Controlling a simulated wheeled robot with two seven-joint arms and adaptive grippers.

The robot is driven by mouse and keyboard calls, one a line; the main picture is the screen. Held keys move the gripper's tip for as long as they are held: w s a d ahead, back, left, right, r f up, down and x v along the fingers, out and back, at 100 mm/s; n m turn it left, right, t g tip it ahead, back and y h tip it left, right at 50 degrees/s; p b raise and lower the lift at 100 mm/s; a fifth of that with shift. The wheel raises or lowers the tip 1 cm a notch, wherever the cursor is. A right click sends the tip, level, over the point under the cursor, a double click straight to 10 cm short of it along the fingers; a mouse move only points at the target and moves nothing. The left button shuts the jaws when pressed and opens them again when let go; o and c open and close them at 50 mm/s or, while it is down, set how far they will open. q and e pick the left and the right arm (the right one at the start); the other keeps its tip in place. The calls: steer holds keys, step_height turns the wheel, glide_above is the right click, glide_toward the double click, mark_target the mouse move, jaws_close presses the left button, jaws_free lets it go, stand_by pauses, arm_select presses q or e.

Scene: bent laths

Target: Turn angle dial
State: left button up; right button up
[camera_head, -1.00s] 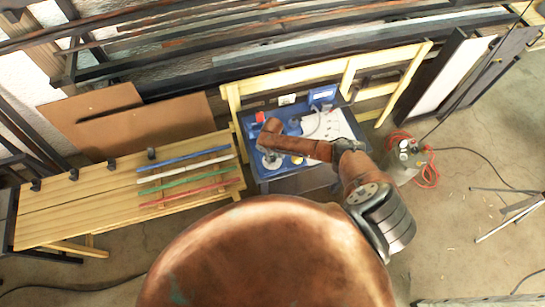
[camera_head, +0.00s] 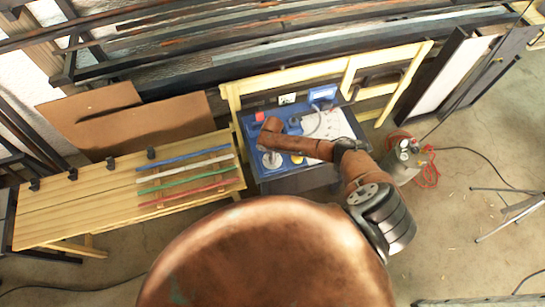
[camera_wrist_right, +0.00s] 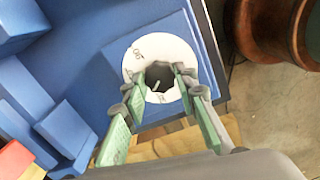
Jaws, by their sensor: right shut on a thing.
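The angle dial (camera_wrist_right: 134,67) is a white marked disc with a dark centre knob on a blue panel in the right wrist view. My right gripper (camera_wrist_right: 160,88) has green-padded fingers on either side of the knob and is shut on it. In the head view the right gripper (camera_head: 271,160) is small over the front left of the blue panel (camera_head: 256,138), and its grip there is too small to make out. My left gripper is not in view.
A wooden bench (camera_head: 75,212) at left carries blue, white, green and red laths (camera_head: 185,188). A small screen (camera_head: 322,93) stands at the panel's back, beside a white sheet (camera_head: 338,125). A tank with red hose (camera_head: 405,160) stands right. Long bars line the back.

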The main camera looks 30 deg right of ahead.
steer(key=n+b, duration=0.1)
steer(key=n, duration=0.5)
steer(key=shift+n, duration=0.3)
stand_by(0.4)
steer(key=o, duration=1.2)
steer(key=shift+c, duration=0.2)
step_height(320, 180, up, 12)
